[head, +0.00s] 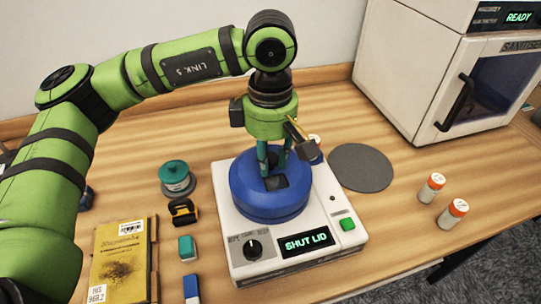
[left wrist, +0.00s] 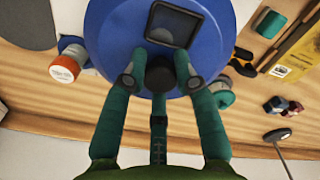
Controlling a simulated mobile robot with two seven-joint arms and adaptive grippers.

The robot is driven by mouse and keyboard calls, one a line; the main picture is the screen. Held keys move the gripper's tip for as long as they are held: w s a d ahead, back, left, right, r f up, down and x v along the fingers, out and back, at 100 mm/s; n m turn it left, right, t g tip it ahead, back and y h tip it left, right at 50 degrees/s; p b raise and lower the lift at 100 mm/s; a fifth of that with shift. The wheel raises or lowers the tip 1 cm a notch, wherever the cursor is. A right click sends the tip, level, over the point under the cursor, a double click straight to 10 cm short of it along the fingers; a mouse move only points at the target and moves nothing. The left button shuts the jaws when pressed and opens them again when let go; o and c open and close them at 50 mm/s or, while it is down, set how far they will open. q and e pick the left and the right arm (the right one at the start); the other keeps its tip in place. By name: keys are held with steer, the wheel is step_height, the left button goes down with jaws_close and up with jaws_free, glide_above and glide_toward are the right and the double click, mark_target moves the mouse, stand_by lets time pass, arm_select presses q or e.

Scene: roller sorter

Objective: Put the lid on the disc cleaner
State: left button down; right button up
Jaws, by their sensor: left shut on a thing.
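The disc cleaner (head: 232,256) is a white box on the table with a black knob, a green button and a display reading "SHUT LID". The round blue lid (head: 250,205) is over its top, roughly level. I cannot tell whether it rests on the cleaner or is slightly above it. My left gripper (head: 273,172) points down over the lid, shut on its dark central knob (left wrist: 160,73). The left wrist view also shows the blue lid (left wrist: 112,40) with a small dark window. The lid hides the cleaner's top. My right gripper is not in view.
A grey round mat (head: 362,168) lies right of the cleaner, with two orange-capped jars (head: 431,187) beyond. An orange-capped jar (left wrist: 65,65) stands close behind the cleaner. A white sanitiser (head: 430,70) is at back right. A yellow book (head: 122,262), teal-topped container (head: 174,177) and small items lie left.

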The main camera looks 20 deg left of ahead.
arm_select(q)
steer(key=shift+b, duration=0.3)
stand_by(0.7)
steer(key=shift+c, duration=2)
jaws_free()
steer(key=shift+r, duration=0.1)
steer(key=shift+r+p, duration=1.9)
steer(key=shift+r, duration=1.5)
jaws_close()
